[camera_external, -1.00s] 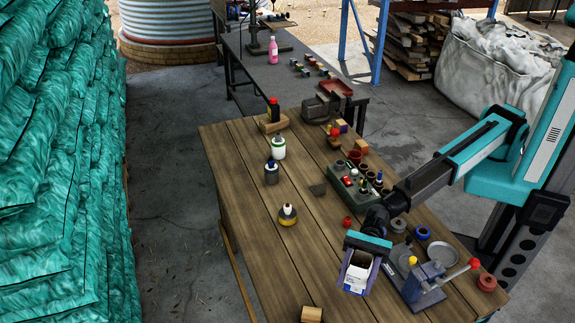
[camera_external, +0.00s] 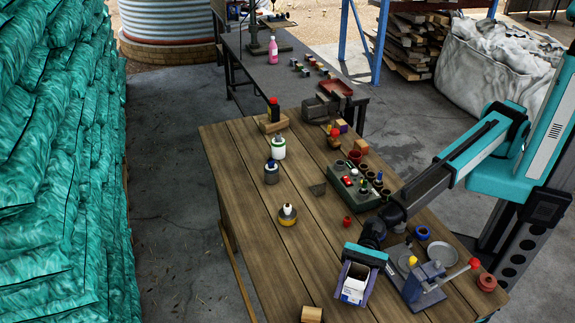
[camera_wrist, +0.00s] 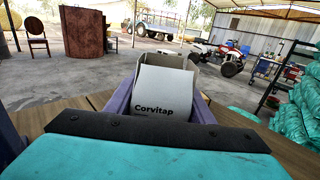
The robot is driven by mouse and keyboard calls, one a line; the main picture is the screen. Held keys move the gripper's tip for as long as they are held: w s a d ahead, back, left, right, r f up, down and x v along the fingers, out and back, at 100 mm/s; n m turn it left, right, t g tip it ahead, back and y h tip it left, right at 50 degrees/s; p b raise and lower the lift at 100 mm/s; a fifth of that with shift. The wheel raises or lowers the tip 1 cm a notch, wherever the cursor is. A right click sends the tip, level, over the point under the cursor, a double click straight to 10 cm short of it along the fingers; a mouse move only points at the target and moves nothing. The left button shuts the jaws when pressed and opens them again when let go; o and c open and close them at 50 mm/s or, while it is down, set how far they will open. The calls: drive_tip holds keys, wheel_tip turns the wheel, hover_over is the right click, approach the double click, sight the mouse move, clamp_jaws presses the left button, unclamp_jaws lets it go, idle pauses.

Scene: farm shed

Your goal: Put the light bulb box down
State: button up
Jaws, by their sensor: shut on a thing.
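The light bulb box (camera_external: 353,286) is white with an open top, and in the wrist view it (camera_wrist: 162,92) carries the word "Corvitap". My gripper (camera_external: 357,283) is shut on it, with a purple finger on each side. The box is at the near end of the wooden table (camera_external: 290,255), left of the blue press-like tool. It looks low over the tabletop. I cannot tell whether its bottom touches the wood, as the underside is hidden.
A blue press-like tool (camera_external: 422,290) with a red-tipped lever stands close right of the box. A small wooden block (camera_external: 311,314) lies to the left. The tabletop left of the box is mostly bare.

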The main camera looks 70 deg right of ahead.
sight(359, 275)
drive_tip(key=shift+f, duration=0.65)
drive_tip(key=shift+f, duration=0.15)
drive_tip(key=o, duration=1.1)
drive_tip(key=shift+c, duration=0.2)
drive_tip(key=shift+r, duration=0.2)
drive_tip(key=shift+d+f+b, duration=0.1)
drive_tip(key=shift+d+b, duration=1.05)
drive_tip(key=shift+d, duration=1.4)
drive_tip(key=shift+d+b, duration=0.45)
drive_tip(key=shift+d, duration=0.75)
